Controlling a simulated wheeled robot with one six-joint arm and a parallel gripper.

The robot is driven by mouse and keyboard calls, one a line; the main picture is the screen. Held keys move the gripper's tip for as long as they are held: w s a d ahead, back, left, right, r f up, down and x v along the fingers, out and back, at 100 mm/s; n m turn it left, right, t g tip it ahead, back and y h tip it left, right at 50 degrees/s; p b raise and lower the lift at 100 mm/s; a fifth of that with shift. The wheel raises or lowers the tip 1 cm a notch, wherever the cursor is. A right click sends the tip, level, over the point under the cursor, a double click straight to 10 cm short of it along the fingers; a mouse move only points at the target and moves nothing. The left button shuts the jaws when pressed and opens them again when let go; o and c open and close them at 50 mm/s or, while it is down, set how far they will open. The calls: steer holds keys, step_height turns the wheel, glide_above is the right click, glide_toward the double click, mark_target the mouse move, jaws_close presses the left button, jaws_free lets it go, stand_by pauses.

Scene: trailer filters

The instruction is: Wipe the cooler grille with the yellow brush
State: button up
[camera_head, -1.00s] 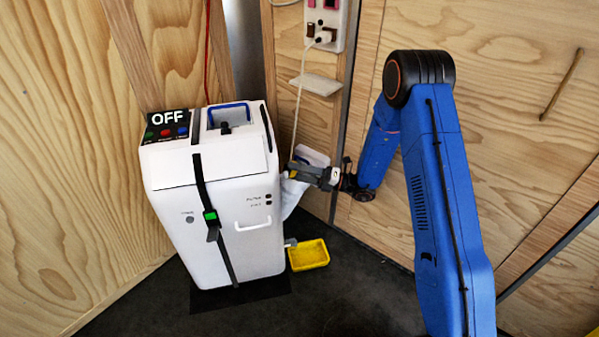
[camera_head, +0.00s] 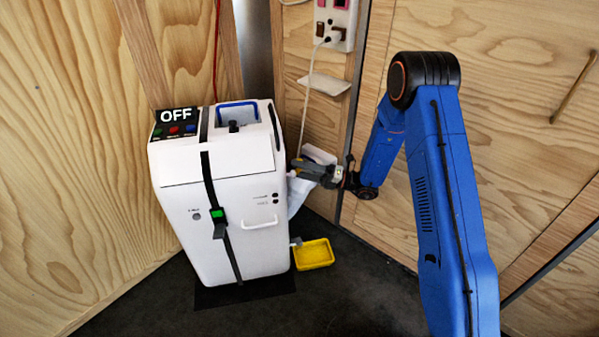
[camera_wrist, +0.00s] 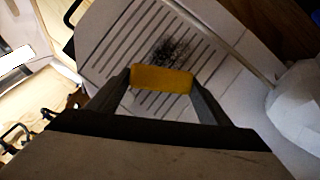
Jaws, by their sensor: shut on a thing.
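The yellow brush (camera_wrist: 161,78) is held between the two dark fingers of my gripper (camera_wrist: 160,92) in the wrist view. Beyond it is the pale cooler grille (camera_wrist: 118,40) with dark slots. A black smudge of dirt lies on the grille just above the brush in the picture. I cannot tell whether the brush touches the grille. In the head view my gripper (camera_head: 300,170) is beside the right side of the white cooler (camera_head: 238,165). The grille face and the brush are hidden or too small there.
A white cloth or bag (camera_head: 298,196) hangs below my gripper; white material also shows in the wrist view (camera_wrist: 300,105). A yellow tray (camera_head: 316,264) is on the dark floor. A white cord runs down from a wall socket (camera_head: 336,22). The cooler's panel reads OFF.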

steer(key=shift+w+a, duration=0.1)
steer(key=shift+w, duration=1.3)
steer(key=w+a, duration=0.1)
steer(key=w, duration=0.5)
steer(key=shift+w, duration=0.35)
steer(key=shift+s+d, duration=1.6)
steer(key=shift+s, duration=3.5)
steer(key=w+a+r, duration=0.1)
steer(key=w, duration=0.9)
steer(key=shift+w+a+r, duration=0.25)
steer(key=shift+w+a, duration=0.05)
steer(key=shift+a, duration=0.1)
steer(key=shift+s, duration=0.15)
